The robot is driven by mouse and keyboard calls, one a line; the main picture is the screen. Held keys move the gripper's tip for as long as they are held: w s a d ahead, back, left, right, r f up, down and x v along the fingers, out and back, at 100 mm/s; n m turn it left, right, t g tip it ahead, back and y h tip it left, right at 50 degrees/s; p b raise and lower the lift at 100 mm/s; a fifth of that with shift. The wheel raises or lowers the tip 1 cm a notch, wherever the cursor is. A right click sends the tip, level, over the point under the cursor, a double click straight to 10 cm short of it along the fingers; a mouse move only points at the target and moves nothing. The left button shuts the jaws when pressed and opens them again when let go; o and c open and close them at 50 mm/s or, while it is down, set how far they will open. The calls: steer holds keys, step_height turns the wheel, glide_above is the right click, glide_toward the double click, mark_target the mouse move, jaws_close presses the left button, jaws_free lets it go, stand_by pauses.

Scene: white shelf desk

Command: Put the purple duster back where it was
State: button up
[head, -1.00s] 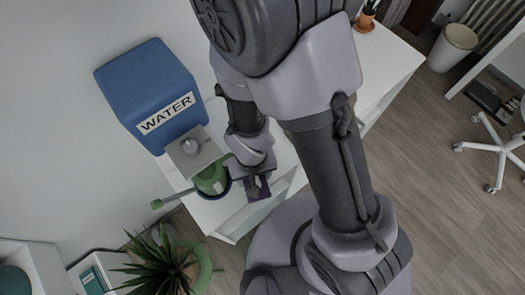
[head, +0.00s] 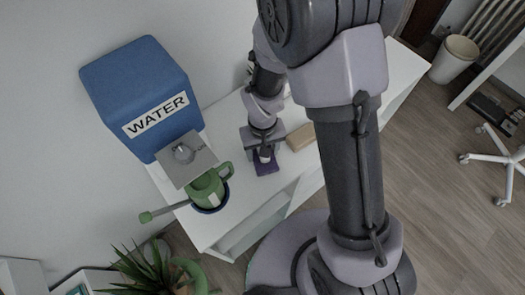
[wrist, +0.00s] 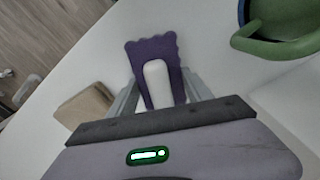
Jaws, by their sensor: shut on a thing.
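The purple duster (head: 268,168) has a flat purple plate with a scalloped edge and a white handle, as the wrist view shows (wrist: 160,48). My gripper (head: 264,152) is shut on its white handle, with one finger on each side in the wrist view (wrist: 157,88). The duster is over the white desk top (head: 236,205), to the right of the green watering can. It looks flat and low, but I cannot tell whether it touches the desk.
A tan block (head: 300,137) lies on the desk just right of the duster. The green watering can (head: 207,187) stands in a blue dish on the left, under the blue water tank (head: 140,85). A plant (head: 150,268) is at the lower left.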

steer(key=o, duration=1.6)
step_height(320, 180, up, 12)
steer(key=p, duration=0.5)
steer(key=shift+f+p, duration=0.15)
steer(key=shift+p, duration=0.15)
steer(key=s+d+r+m+t, duration=0.2)
steer(key=s+r, duration=0.1)
steer(key=r, duration=0.4)
steer(key=s+d+r+m+t+y, duration=0.1)
steer(key=s+r, duration=0.3)
steer(key=r, duration=0.4)
steer(key=s+d+r+m+t+y, duration=0.1)
steer(key=s+d+r+m+t, duration=0.1)
steer(key=r, duration=0.6)
steer(key=shift+s+d+r+m+t, duration=0.2)
steer(key=shift+s+d+m+t, duration=0.2)
steer(key=shift+s+d+m, duration=0.7)
steer(key=shift+s+a, duration=0.1)
steer(key=shift+a, duration=0.15)
